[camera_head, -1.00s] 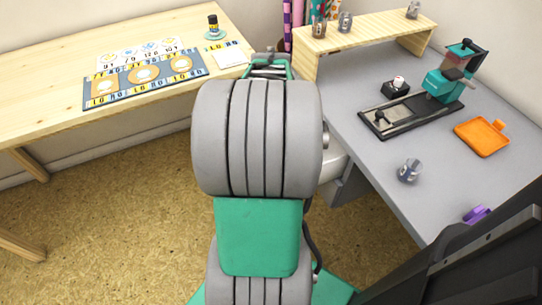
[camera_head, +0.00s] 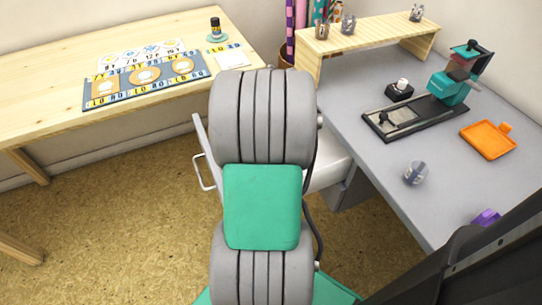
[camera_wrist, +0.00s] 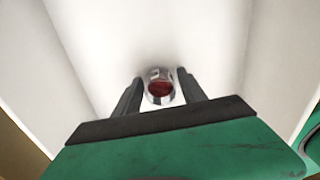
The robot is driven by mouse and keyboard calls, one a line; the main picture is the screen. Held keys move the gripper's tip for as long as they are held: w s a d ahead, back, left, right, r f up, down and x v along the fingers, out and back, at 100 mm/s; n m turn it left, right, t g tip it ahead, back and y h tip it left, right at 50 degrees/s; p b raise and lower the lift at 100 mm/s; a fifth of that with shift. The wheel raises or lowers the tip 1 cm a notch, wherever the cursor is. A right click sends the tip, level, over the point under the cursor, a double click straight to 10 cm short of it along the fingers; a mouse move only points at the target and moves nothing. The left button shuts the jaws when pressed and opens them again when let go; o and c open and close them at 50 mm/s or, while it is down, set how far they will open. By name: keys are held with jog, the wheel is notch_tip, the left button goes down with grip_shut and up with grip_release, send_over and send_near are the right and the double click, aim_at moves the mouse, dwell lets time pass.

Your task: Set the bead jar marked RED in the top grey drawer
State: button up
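The bead jar (camera_wrist: 160,88), a small clear round jar with red inside, shows in the wrist view; its marking cannot be read. It sits between the two fingers of my gripper (camera_wrist: 160,82), which appear closed on its sides. Both are over the inside of an open pale drawer (camera_wrist: 215,45), whose walls rise left and right. Whether the jar touches the drawer floor cannot be told. In the head view the drawer (camera_head: 328,168) sticks out below the grey desk, with a handle (camera_head: 203,172) at its left; my arm hides its middle and the gripper.
The grey desk (camera_head: 390,185) holds a stamp press (camera_head: 455,85), an orange tray (camera_head: 487,139), a loose clear jar (camera_head: 416,173) and a purple item (camera_head: 486,218). A wooden shelf (camera_head: 375,38) carries several jars. A wooden table (camera_head: 60,70) with a patterned mat (camera_head: 150,82) stands left.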

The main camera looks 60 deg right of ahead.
jog(key=shift+o, duration=0.7)
jog(key=shift+r, duration=0.1)
notch_tip(320, 180, up, 12)
jog(key=p, duration=0.3)
jog(key=shift+r, duration=0.1)
